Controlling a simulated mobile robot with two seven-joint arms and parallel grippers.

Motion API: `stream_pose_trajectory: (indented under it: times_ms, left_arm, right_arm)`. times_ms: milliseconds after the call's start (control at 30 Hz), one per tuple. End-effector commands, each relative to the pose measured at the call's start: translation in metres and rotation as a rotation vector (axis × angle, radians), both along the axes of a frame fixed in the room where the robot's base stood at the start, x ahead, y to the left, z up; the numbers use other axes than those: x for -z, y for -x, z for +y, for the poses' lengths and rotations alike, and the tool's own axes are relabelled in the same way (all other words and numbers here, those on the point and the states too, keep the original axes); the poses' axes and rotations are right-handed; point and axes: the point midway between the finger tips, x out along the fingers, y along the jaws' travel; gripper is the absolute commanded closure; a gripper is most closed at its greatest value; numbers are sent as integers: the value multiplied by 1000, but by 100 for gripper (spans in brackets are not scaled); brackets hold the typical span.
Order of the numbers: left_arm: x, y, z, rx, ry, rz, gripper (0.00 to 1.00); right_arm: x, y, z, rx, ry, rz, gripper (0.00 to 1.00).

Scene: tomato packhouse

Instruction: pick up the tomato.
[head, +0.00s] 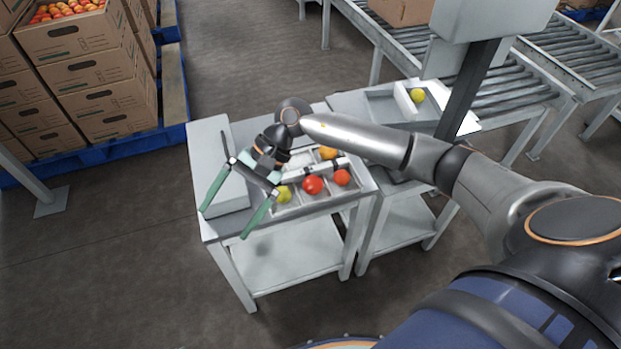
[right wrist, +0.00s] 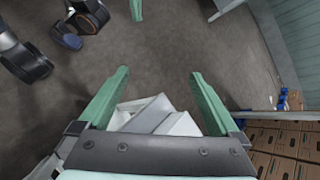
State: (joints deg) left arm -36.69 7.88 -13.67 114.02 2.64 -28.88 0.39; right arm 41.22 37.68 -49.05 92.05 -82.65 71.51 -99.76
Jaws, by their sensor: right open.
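Two red tomatoes, one in the middle (head: 313,185) and one to its right (head: 341,177), lie in a divided tray (head: 300,208) on the near table. An orange fruit (head: 329,153) lies behind them and a yellow-green one (head: 283,194) to their left. My right gripper (head: 225,222) is open and empty, left of the tray over the table's left front edge, apart from the tomatoes. In the right wrist view no tomato shows between its open fingers (right wrist: 160,73). My left gripper cannot be made out.
The near table (head: 219,253) carries a grey box (head: 209,140) at its left. Another yellow-green fruit (head: 417,95) lies in a tray on the neighbouring table. Stacked cartons (head: 108,97) stand on a blue pallet at the left. Roller conveyors (head: 502,82) run behind. A dark post (head: 467,90) stands beside my right arm.

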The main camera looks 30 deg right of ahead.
Motion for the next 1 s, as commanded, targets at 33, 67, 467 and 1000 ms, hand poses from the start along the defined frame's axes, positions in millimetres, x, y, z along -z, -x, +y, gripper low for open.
stream_pose_trajectory:
  times_ms: [33,67,467,1000]
  left_arm:
    - [11,1,-2,6,2,5,100]
    - [13,1,-3,8,3,5,100]
    - [23,-2,-7,19,4,5,100]
    - [23,-4,-7,19,5,-6,100]
  right_arm:
    - [12,-16,-34,-93,146,-118,2]
    - [15,-22,-54,-148,229,-171,2]
    - [-5,-62,-212,-507,801,-350,2]
    - [65,-60,-215,-513,806,-350,2]
